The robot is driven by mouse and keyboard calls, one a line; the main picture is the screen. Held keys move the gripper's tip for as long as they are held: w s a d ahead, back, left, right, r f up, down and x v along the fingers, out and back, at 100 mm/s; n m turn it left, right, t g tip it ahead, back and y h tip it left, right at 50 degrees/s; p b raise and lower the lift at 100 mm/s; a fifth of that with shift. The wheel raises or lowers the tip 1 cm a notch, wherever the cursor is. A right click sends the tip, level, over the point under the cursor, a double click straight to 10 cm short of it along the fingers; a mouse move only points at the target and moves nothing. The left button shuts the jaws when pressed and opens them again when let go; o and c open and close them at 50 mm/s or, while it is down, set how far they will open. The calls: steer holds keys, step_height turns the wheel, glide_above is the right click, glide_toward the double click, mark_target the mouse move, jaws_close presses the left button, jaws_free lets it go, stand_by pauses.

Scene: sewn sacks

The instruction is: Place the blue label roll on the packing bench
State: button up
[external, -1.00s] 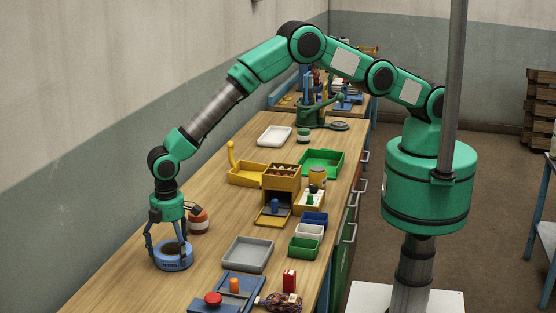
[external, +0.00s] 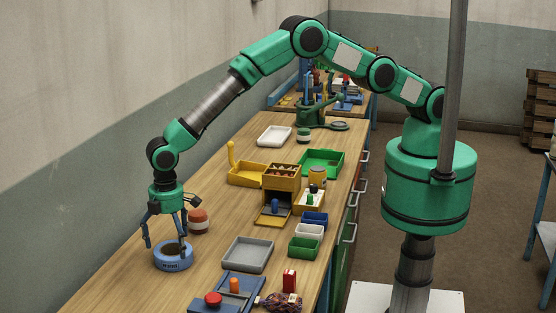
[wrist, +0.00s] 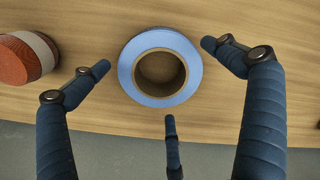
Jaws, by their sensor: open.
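The blue label roll (external: 173,259) lies flat on the wooden packing bench (external: 205,268), near its left edge. In the wrist view the roll (wrist: 127,72) is a blue ring around a brown core, with bare wood around it. My gripper (external: 168,245) is just above the roll with its fingers spread. In the wrist view my gripper (wrist: 158,85) shows three dark blue fingers apart from each other around the roll's near side. The fingers look clear of the roll and hold nothing.
A red and white round item (external: 198,221) stands close behind the roll; it also shows in the wrist view (wrist: 22,58). A grey tray (external: 247,254) and a blue tray with a red knob (external: 213,299) are to the right. Bare wood lies left of them.

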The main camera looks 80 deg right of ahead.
step_height(320, 180, up, 9)
steer(key=shift+r, duration=0.15)
stand_by(0.4)
stand_by(0.5)
steer(key=shift+r, duration=0.1)
